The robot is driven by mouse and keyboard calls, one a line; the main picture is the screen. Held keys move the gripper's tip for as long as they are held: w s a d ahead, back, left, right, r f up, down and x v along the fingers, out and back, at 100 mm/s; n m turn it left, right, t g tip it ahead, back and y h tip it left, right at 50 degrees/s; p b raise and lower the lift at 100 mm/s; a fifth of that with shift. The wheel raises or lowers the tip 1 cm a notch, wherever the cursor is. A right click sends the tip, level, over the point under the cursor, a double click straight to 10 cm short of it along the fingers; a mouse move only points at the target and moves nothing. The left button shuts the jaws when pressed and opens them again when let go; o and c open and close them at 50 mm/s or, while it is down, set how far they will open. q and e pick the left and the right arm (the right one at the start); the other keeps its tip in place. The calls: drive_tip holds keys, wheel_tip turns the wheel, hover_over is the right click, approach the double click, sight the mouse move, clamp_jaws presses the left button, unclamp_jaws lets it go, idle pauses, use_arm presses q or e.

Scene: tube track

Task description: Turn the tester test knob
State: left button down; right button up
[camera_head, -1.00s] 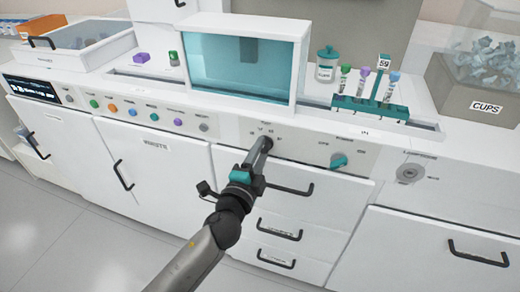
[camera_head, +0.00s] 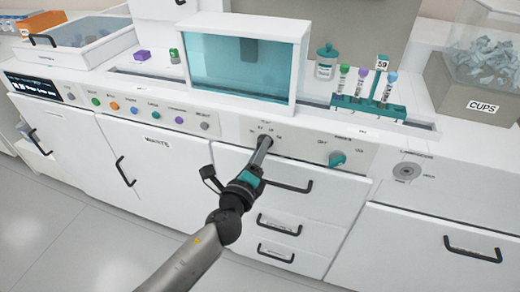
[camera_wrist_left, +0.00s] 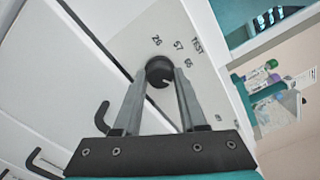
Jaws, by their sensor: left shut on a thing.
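The test knob (camera_wrist_left: 160,71) is a dark round knob on the white front panel. In the left wrist view it has a pale pointer line, with the label TEST and several numbers printed around it. My left gripper (camera_wrist_left: 162,82) is shut on the knob, one finger on each side. In the head view my left gripper (camera_head: 262,146) reaches up to the panel below the teal-windowed box, and it mostly hides the knob. My right gripper is in neither view.
A teal power knob (camera_head: 337,159) sits right of the test knob on the same panel. A drawer handle (camera_head: 290,187) juts out below my gripper. A teal rack (camera_head: 383,108) with several capped tubes stands on the counter. Coloured buttons (camera_head: 113,106) line the left panel.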

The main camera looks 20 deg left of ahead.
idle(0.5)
use_arm(q)
drive_tip(key=shift+c, duration=2.3)
unclamp_jaws()
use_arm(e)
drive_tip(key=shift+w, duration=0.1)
use_arm(q)
drive_tip(key=s+b, duration=0.2)
drive_tip(key=s, duration=1.3)
drive_tip(key=shift+a+b, duration=0.25)
drive_tip(key=shift+b, duration=0.05)
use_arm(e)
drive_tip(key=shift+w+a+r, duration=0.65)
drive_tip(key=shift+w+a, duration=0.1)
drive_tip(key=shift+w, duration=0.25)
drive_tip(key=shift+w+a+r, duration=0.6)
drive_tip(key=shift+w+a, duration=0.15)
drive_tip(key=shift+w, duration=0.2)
use_arm(q)
drive_tip(key=shift+s, duration=0.1)
